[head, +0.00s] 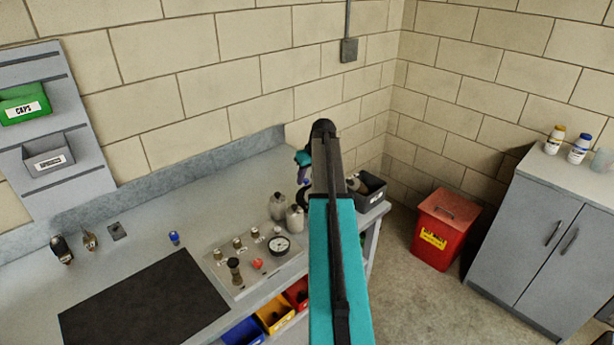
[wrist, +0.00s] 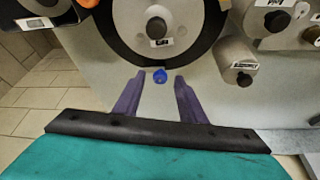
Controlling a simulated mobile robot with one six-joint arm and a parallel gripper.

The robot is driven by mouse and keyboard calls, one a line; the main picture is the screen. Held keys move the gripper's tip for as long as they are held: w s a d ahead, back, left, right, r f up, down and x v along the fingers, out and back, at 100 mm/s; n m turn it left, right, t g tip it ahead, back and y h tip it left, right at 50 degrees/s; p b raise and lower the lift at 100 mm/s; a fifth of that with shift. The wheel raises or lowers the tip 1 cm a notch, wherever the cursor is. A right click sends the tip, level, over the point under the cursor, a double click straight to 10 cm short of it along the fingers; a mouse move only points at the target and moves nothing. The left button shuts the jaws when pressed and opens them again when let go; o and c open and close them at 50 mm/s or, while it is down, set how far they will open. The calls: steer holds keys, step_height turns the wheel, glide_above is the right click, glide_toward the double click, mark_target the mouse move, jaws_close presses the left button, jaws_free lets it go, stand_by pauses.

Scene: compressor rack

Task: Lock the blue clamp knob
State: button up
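The blue knob (wrist: 160,76) shows in the wrist view, just below a large round part (wrist: 155,18) with a black rim. My gripper (wrist: 160,83) has two purple fingers, spread apart. The knob appears between their tips, with a visible gap on each side. I cannot tell how far ahead of the tips it is. In the head view my teal arm reaches over the right end of the counter and hides most of the gripper and the knob's surroundings.
Labelled cylinders (wrist: 238,60) stand close at the right in the wrist view. In the head view, a gauge panel (head: 258,262), pale bottles (head: 278,207) and a dark bin (head: 372,192) sit near the arm on the counter (head: 130,213). A red bin (head: 440,232) stands on the floor.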

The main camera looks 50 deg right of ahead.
jaws_close()
steer(key=shift+m+b, duration=0.3)
steer(key=shift+m, duration=0.3)
steer(key=m, duration=0.1)
steer(key=m+h+b, duration=0.1)
steer(key=m, duration=0.1)
steer(key=shift+w+a+m+g+h, duration=0.15)
steer(key=shift+a+m+g+h, duration=0.1)
steer(key=shift+m+g+h, duration=0.15)
steer(key=m+g+h+b, duration=0.1)
steer(key=m, duration=0.3)
steer(key=shift+w+b, duration=0.2)
steer(key=shift+b, duration=0.15)
steer(key=m, duration=0.1)
steer(key=m+g+b, duration=0.1)
steer(key=m, duration=0.1)
steer(key=m+g, duration=0.1)
steer(key=m, duration=0.1)
steer(key=shift+w+a+h+b, duration=0.1)
steer(key=shift+w+h+b, duration=0.2)
steer(key=shift+b, duration=0.05)
steer(key=shift+w+m+g+b, duration=0.1)
steer(key=shift+m+g+b, duration=0.6)
steer(key=shift+m, duration=1.3)
